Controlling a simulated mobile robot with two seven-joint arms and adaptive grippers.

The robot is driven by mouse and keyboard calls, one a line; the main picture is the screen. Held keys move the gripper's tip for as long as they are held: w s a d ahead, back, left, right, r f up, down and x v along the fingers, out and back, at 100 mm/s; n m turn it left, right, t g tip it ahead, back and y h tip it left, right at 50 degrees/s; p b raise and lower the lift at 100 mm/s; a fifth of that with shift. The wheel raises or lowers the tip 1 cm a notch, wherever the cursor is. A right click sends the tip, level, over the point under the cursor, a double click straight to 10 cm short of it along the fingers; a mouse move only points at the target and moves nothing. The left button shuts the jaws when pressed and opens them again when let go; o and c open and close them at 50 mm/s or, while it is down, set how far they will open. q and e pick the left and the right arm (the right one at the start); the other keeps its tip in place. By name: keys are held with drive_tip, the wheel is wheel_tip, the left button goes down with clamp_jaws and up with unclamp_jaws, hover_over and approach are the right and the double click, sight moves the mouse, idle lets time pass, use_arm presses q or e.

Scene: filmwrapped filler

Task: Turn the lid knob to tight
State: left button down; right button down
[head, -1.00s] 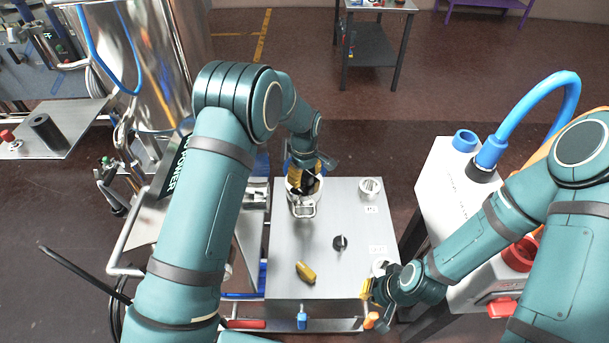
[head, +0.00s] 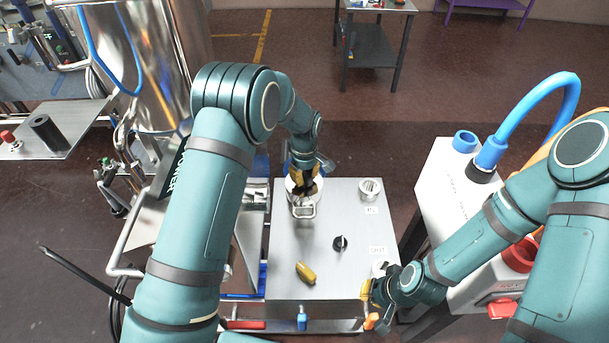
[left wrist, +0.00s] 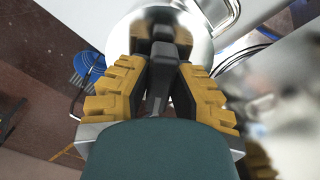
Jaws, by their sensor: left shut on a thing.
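The shiny round lid (left wrist: 121,34) with its dark knob (left wrist: 160,48) fills the top of the left wrist view. In the head view the lid (head: 291,187) is mostly hidden by my left gripper, on a steel vessel with a wire handle (head: 304,211). My left gripper (head: 304,184) points down and is shut on the knob. Its yellow ridged fingers (left wrist: 160,85) stand on either side of the knob in the left wrist view. No tight mark is readable. My right gripper (head: 372,291) is low at the steel top's right front edge; its opening is unclear.
The steel top (head: 285,240) carries a black dial (head: 340,243), a yellow handle (head: 306,273) and a small steel cup (head: 370,187). A white machine (head: 450,180) with a blue hose (head: 535,100) stands at right. A large steel tank (head: 150,70) stands at left.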

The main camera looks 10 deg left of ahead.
use_arm(q)
drive_tip(key=m, duration=0.4)
drive_tip(key=shift+s+f, duration=0.1)
drive_tip(key=m, duration=0.4)
drive_tip(key=shift+a+m, duration=0.1)
drive_tip(key=shift+m, duration=0.2)
drive_tip(key=m, duration=0.4)
drive_tip(key=shift+m, duration=2.2)
drive_tip(key=c, duration=0.8)
unclamp_jaws()
